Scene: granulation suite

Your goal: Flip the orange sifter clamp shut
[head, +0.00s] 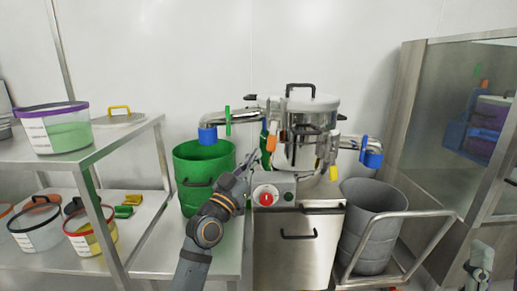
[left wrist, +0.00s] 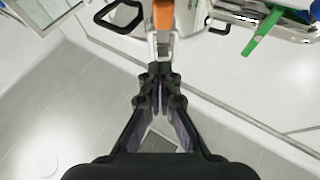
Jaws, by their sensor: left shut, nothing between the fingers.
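The orange sifter clamp (head: 271,142) is on the left side of the steel sifter (head: 305,150) in the head view. In the left wrist view the orange clamp handle (left wrist: 163,16) is at the top middle, with a metal piece below it. My left gripper (head: 252,157) is shut and empty, just left of and below the clamp. In the left wrist view its fingertips (left wrist: 160,75) are together, just below the metal piece; I cannot tell if they touch it. The clamp's latch is too small to read. Part of my right arm shows at the lower right; its fingers are unclear.
A green bin (head: 205,165) stands left of the sifter, and a grey bin (head: 372,215) on a cart stands right. A control box with a red knob (head: 265,197) sits below the clamp. Yellow clamp (head: 333,172) and blue-ended pipes (head: 371,157) flank the sifter. Shelves are at left.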

